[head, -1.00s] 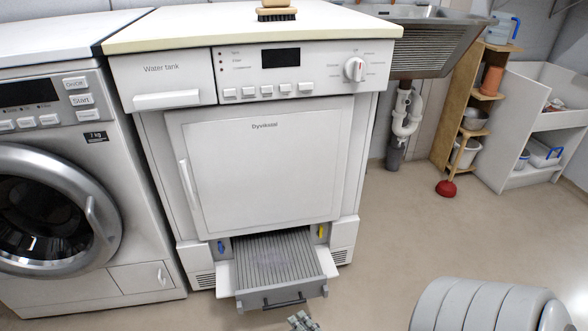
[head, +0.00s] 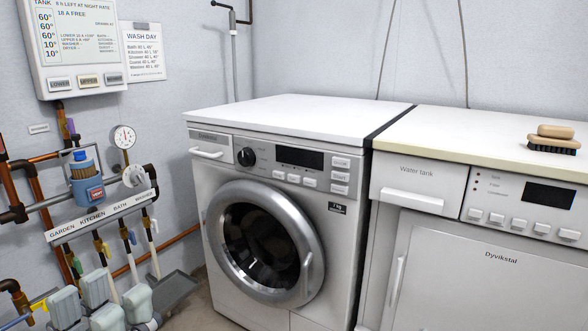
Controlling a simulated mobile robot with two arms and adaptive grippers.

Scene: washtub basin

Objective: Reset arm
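Grey-green blocky parts of my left gripper (head: 101,303) show at the bottom left of the head view, in front of the wall pipes. The lower part is cut off by the frame edge. I see no object held between the parts, but their spacing does not clearly show whether it is open or shut. My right gripper is out of view.
A front-loading washer (head: 270,230) stands in the middle, beside the Dyvikstal dryer (head: 480,270) at right. A brush (head: 553,143) lies on the dryer top. Pipes with a gauge (head: 123,137) and a valve label strip (head: 100,215) line the left wall below a control panel (head: 80,45).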

